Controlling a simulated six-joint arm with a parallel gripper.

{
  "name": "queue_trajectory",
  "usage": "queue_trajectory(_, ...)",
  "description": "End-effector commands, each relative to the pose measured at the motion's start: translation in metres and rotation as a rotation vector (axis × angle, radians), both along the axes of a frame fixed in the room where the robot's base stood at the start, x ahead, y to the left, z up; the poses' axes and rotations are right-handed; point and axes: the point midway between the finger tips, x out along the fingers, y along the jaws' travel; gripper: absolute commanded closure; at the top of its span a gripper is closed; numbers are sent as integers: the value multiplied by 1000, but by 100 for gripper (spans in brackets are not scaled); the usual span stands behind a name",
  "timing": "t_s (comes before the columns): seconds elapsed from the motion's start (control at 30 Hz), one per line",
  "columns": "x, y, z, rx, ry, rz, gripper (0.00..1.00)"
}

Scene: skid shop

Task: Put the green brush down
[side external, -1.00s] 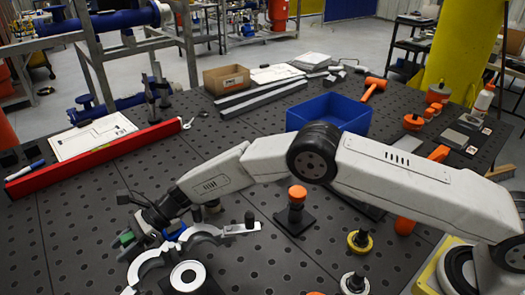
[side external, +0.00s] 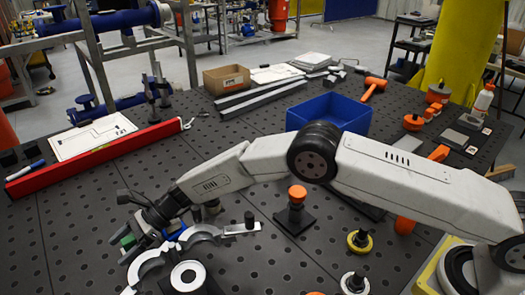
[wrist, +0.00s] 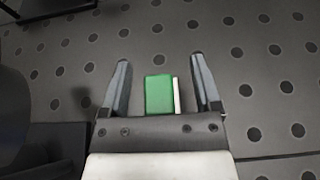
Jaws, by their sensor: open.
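The green brush (wrist: 160,95) shows in the wrist view as a green block with a pale strip along its right side. It lies between the two fingers of my gripper (wrist: 163,85), with a gap to each finger. My gripper is open. In the side view, the green brush (side external: 127,241) is a small green patch at my gripper (side external: 128,246), low at the left above the dark perforated table (side external: 60,225). The rest of the brush is hidden by my gripper. I cannot tell exactly whether the brush touches the table.
White curved clamp parts (side external: 150,263) and a round white-topped piece (side external: 187,276) are close to my gripper. An orange-topped post (side external: 297,193) and a blue bin (side external: 330,113) are farther right. A red rail (side external: 95,160) crosses behind.

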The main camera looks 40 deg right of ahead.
Motion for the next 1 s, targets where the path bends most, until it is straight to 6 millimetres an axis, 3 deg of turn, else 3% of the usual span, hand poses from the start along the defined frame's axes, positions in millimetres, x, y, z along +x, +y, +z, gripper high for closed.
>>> queue_trajectory(0.27, 1, -17, 14, 0, 1, -2, 19)
queue_trajectory(0.8, 1, -92, 44, 0, 1, -4, 19)
queue_trajectory(1.0, 0, -107, 51, 0, 1, 0, 19)
